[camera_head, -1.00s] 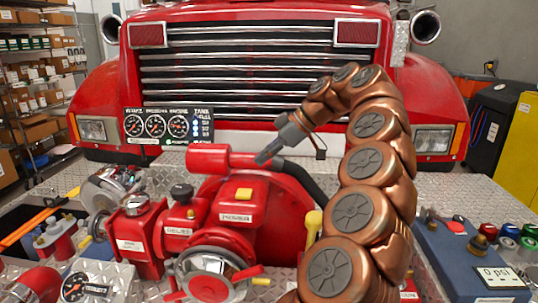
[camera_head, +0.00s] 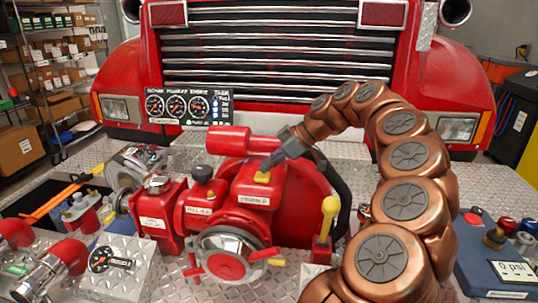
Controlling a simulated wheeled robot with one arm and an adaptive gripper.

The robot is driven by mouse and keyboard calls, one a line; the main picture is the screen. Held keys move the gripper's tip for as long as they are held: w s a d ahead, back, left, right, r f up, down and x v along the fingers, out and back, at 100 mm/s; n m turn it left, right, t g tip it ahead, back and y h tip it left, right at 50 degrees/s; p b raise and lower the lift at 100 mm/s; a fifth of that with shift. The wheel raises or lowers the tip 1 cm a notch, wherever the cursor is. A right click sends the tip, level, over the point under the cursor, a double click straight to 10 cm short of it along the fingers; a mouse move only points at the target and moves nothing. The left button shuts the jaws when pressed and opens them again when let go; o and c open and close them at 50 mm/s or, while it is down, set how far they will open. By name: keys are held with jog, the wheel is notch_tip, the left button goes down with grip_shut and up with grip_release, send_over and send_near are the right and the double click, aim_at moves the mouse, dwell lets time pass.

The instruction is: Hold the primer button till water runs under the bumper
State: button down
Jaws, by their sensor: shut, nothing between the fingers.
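The yellow primer button (camera_head: 262,177) sits on top of the red pump housing (camera_head: 247,207), above a white PRIMER label. My gripper (camera_head: 265,168) is shut and empty. Its dark tip points down and left at the button and overlaps its upper edge. It looks in contact, but I cannot tell how far the button is pressed. The diamond-plate bumper (camera_head: 350,172) shows around the pump. The space under it is hidden, and I see no running water.
A gauge panel (camera_head: 189,105) stands behind the pump. A yellow-knobbed lever (camera_head: 329,208) rises close to my arm. A red relief block (camera_head: 198,209) with a dark knob stands left of the primer. A blue box with a 0 psi display (camera_head: 513,271) is at right.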

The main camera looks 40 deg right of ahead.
jog(key=shift+f, duration=0.35)
